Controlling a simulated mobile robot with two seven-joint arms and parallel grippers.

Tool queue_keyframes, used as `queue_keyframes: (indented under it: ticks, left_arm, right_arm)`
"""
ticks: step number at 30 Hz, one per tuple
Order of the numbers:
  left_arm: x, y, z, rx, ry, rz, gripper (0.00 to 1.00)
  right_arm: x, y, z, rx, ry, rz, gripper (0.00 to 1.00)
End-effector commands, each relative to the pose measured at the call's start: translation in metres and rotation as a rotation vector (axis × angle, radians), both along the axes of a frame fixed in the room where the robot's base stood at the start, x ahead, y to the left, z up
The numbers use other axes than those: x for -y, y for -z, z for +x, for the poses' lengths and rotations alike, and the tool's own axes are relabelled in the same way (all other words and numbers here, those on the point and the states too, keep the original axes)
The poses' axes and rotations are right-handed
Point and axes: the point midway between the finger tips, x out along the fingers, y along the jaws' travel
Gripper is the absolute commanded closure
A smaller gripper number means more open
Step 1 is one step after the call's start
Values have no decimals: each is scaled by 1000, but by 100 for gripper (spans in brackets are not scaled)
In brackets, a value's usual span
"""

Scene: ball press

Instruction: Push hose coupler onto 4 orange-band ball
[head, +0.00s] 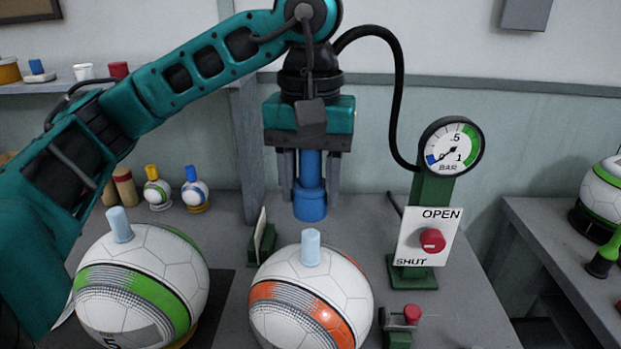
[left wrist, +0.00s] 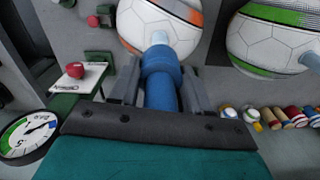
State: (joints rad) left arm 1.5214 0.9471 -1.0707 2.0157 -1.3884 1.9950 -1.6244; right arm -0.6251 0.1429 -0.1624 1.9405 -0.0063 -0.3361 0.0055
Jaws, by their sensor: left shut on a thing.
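My left gripper (head: 308,172) is shut on the blue hose coupler (head: 310,202) and holds it upright, pointing down. The orange-band ball (head: 296,315) stands on the bench in front, with a pale blue stem (head: 310,247) on its top. In the head view the coupler shows above and behind the stem, apart from it. In the left wrist view the coupler (left wrist: 160,72) lines up near the stem (left wrist: 159,38) of the orange-band ball (left wrist: 150,22); the gap is hard to judge. My right gripper is not in view.
A green-band ball (head: 150,285) with a similar stem stands to the left. A gauge (head: 451,146) reads near 0, above an OPEN/SHUT plate with a red knob (head: 432,240). A black hose (head: 402,90) arcs from my gripper to the gauge. Small balls (head: 157,192) stand behind.

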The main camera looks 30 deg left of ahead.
Motion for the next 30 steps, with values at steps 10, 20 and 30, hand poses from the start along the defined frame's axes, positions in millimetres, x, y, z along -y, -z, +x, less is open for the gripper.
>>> queue_keyframes:
  ticks: [10, 20, 30]
  left_arm:
    - [0, 28, 0, 0, 0, 0, 84]
    - [0, 28, 0, 1, 0, 0, 84]
    - [0, 29, 0, 0, 1, -1, 84]
  right_arm:
    - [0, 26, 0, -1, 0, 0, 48]
    - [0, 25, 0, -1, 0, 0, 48]
    - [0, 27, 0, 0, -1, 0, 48]
